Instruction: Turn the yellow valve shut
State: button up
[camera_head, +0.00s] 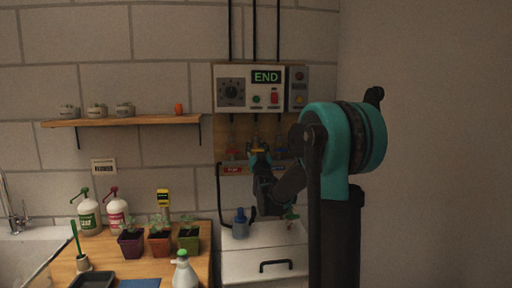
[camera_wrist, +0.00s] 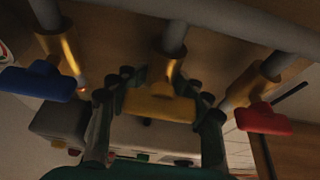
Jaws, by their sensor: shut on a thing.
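The yellow valve handle (camera_wrist: 160,106) is in the middle of the wrist view, below a brass fitting (camera_wrist: 166,72) on a grey pipe. It lies crosswise to that pipe in the picture. My gripper (camera_wrist: 155,100) has its dark fingers on either side of the handle and is shut on it. In the head view my gripper (camera_head: 260,160) is at the yellow valve (camera_head: 258,150) on the wall panel, and my fingers partly hide the valve there.
A blue valve (camera_wrist: 38,83) and a red valve (camera_wrist: 264,119) flank the yellow one closely. A control box (camera_head: 245,88) reading END hangs above. A white cabinet (camera_head: 240,265) stands below with a blue item (camera_head: 240,223) on it. Potted seedlings (camera_head: 160,242) stand on the bench at left.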

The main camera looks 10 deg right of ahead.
jog(key=o, duration=1.3)
jog(key=v, duration=1.2)
jog(key=shift+f, duration=0.1)
